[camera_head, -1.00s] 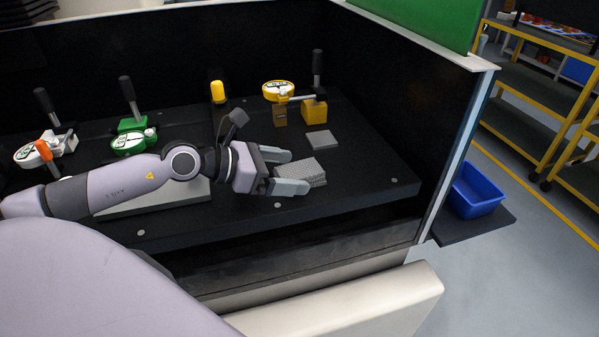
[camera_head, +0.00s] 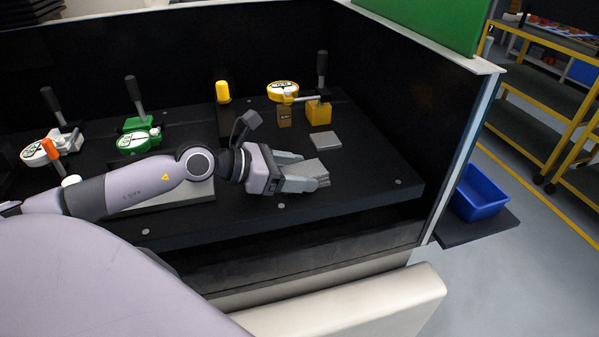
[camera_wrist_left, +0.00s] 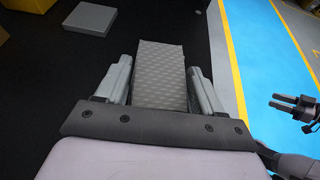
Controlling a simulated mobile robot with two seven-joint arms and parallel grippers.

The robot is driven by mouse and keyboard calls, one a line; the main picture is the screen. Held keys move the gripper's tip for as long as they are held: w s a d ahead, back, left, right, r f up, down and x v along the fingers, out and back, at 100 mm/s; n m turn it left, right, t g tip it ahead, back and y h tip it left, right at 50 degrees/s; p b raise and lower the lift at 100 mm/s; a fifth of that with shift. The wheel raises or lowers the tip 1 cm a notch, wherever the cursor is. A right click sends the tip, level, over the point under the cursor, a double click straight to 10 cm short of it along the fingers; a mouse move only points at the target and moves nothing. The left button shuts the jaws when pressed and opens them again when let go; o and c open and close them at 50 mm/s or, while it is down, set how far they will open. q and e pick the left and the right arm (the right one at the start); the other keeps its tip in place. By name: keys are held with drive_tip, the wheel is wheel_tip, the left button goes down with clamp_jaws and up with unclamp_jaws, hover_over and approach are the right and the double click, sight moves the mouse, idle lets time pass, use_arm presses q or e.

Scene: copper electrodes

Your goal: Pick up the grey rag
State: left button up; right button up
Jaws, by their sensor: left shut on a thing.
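The grey rag (camera_head: 318,167) is a folded, patterned block near the front right of the black worktop. My left gripper (camera_head: 309,172) reaches it from the left, with one grey finger on each side, and is shut on it. In the left wrist view the rag (camera_wrist_left: 160,72) lies lengthwise between the two fingers and sticks out past their tips. I cannot tell whether its underside touches the worktop. A small dark part that looks like a gripper (camera_wrist_left: 285,103) shows at the right of the left wrist view; its jaw state is unclear.
A flat grey plate (camera_head: 325,140) lies just behind the rag. A yellow block (camera_head: 319,113), a small brown block (camera_head: 284,117) and yellow (camera_head: 283,92), green (camera_head: 134,140) and white (camera_head: 41,151) clamp-like devices stand behind. A dark wall bounds the right side; a blue bin (camera_head: 480,192) is outside.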

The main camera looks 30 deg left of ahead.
sight(297, 172)
use_arm(q)
wheel_tip(297, 172, up, 20)
drive_tip(key=shift+p, duration=0.45)
